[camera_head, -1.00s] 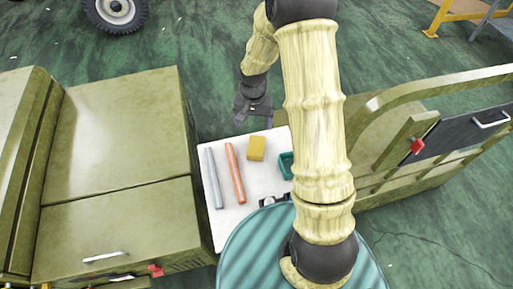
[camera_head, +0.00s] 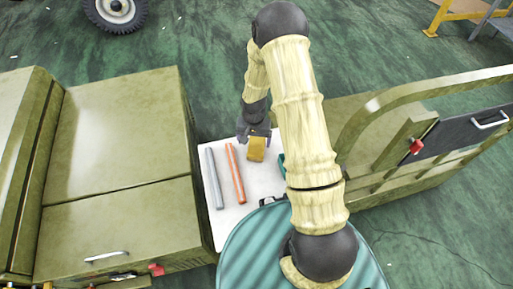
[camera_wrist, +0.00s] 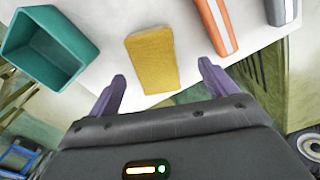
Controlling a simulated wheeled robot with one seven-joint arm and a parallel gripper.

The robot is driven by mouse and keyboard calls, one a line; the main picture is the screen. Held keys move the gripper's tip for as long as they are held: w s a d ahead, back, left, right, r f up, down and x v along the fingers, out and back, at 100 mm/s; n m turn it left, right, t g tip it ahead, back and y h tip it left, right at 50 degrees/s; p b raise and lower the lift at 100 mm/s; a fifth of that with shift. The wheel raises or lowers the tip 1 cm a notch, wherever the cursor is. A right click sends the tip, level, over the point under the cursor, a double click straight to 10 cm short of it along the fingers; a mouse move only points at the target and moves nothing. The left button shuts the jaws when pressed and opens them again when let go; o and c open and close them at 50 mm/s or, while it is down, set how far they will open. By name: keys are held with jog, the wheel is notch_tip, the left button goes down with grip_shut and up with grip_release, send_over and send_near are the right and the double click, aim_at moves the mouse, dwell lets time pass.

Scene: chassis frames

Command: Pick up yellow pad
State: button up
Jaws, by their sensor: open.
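The yellow pad (camera_head: 257,148) lies on the white tabletop (camera_head: 235,215), near its far edge. In the wrist view the yellow pad (camera_wrist: 152,60) is a small rectangular block just ahead of the fingers and between their lines. My gripper (camera_wrist: 162,85) is open, with its two purple fingers apart and nothing between them. In the head view my gripper (camera_head: 254,138) is at the far edge of the table, right by the pad. I cannot tell its exact height above the table.
An orange bar (camera_head: 235,173) and a grey bar (camera_head: 214,178) lie left of the pad. A green open bin (camera_wrist: 45,50) stands on the other side, partly behind my arm in the head view. Olive vehicle bodies (camera_head: 115,140) flank the table.

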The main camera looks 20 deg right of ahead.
aim_at(256, 145)
jog(key=shift+f, duration=0.1)
jog(key=shift+w+d+f+p, duration=0.1)
jog(key=shift+d+f+p, duration=0.1)
jog(key=shift+f, duration=0.65)
jog(key=shift+w+d+f+p, duration=0.1)
jog(key=shift+d+f+p, duration=0.05)
jog(key=shift+f, duration=0.65)
jog(key=shift+w+d+f+p, duration=0.1)
jog(key=shift+d+f+p, duration=0.1)
jog(key=shift+f, duration=0.65)
jog(key=c, duration=1.2)
jog(key=shift+o, duration=0.2)
jog(key=shift+r, duration=0.15)
notch_tip(256, 145, up, 10)
jog(key=shift+f+b, duration=0.1)
jog(key=shift+b, duration=0.45)
